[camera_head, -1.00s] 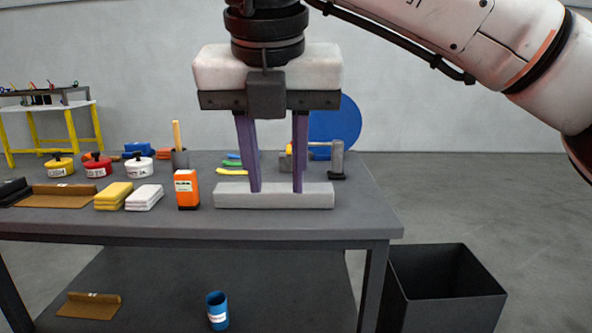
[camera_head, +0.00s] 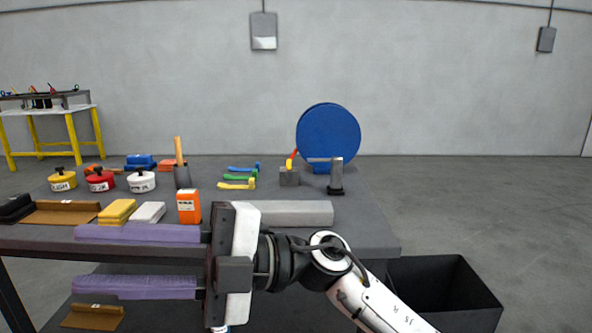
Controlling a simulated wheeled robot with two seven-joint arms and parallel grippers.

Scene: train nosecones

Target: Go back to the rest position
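My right gripper (camera_head: 138,260) is in front of the near edge of the grey table (camera_head: 375,235), turned sideways with its two purple fingers pointing left. The fingers are wide apart with nothing between them. Its white arm comes in from the lower right. My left gripper is not in view. A long light-grey block (camera_head: 290,213) lies on the table behind the gripper, its left end hidden by the gripper body.
On the table stand yellow (camera_head: 62,180), red (camera_head: 100,180) and white (camera_head: 142,182) pots, an orange box (camera_head: 188,207), yellow (camera_head: 118,212) and white cloths, and a blue disc (camera_head: 328,135). A black bin (camera_head: 450,285) stands right of the table.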

